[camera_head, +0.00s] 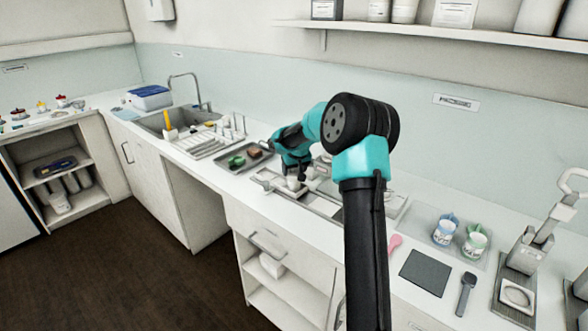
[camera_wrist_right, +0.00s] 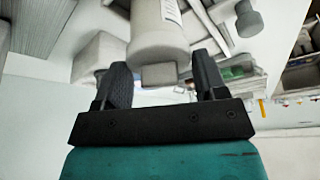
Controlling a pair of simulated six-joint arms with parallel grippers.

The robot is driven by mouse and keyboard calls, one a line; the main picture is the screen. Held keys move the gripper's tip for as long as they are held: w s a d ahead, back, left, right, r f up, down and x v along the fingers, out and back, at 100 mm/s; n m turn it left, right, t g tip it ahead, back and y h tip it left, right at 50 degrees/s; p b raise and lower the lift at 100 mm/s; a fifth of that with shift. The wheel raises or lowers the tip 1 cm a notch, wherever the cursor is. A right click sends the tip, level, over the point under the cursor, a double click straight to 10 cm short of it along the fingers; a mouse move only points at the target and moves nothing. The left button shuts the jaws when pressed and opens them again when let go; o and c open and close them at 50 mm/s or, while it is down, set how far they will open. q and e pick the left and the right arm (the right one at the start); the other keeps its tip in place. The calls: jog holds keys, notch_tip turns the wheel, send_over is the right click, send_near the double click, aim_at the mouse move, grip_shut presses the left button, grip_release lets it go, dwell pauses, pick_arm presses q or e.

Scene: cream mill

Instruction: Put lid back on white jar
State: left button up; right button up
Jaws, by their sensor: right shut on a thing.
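My right gripper (camera_head: 296,176) points down over the metal tray area in the middle of the counter. In the right wrist view its two black fingers (camera_wrist_right: 160,70) stand either side of a small pale block-like knob, which I take for the lid (camera_wrist_right: 159,76). The gripper is shut on it. Directly beyond the knob, in line with it, is a white cylinder with a printed label, which looks like the white jar (camera_wrist_right: 157,35). I cannot tell whether the lid is seated on it. In the head view small white shapes show beneath the gripper, partly hidden. My left gripper is out of view.
A tray with a green item and a brown block (camera_head: 254,153) lies left of my gripper. A drying rack (camera_head: 208,140) and sink are further left. Right are two cups (camera_head: 446,231), a dark square mat (camera_head: 425,272) and a metal stand (camera_head: 522,255). My right arm hides part of the counter.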

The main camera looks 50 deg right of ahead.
dwell(0.3)
jog(key=o, duration=1)
jog(key=shift+c, duration=0.2)
jog(key=shift+o, duration=0.5)
jog(key=shift+r, duration=2.25)
grip_shut()
jog(key=shift+f, duration=0.95)
